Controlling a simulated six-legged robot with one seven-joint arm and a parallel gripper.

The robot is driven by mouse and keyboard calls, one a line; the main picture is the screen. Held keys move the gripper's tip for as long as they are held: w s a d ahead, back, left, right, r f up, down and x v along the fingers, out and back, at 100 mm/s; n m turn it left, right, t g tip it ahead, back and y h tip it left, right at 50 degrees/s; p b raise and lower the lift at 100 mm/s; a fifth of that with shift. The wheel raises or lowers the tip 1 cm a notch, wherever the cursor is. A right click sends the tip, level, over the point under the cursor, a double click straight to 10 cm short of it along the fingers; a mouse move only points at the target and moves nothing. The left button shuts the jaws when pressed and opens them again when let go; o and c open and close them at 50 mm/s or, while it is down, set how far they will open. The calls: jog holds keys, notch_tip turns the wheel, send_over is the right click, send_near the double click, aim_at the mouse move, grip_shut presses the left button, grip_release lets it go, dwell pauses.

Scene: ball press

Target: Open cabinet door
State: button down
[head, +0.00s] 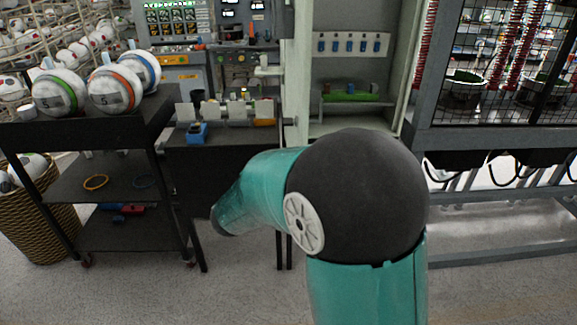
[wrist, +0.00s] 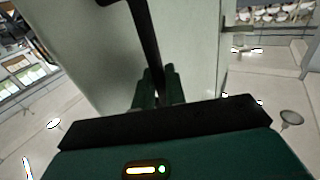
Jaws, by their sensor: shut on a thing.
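The pale grey-green cabinet (head: 350,72) stands behind my arm in the head view. Its inside is visible, with a row of small blue-and-white items and a green item on a shelf. In the wrist view the pale cabinet door (wrist: 195,45) fills the upper middle, with a long dark handle (wrist: 146,35) running down it. My gripper (wrist: 159,88) is shut on the lower part of the handle, one green finger on each side. In the head view my arm hides the lower cabinet, and my gripper does not show.
A dark cart (head: 100,130) with several white balls stands at the left, beside a wicker basket (head: 45,225). A dark bench (head: 215,160) adjoins the cabinet. A mesh-fronted machine (head: 495,135) stands at the right. Some grey floor is clear in front.

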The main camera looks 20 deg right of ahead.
dwell(0.3)
jog(key=c, duration=1.5)
grip_release()
jog(key=shift+c, duration=0.2)
jog(key=shift+a, duration=0.1)
jog(key=v, duration=1.3)
jog(key=shift+s+a, duration=0.2)
jog(key=shift+s, duration=0.05)
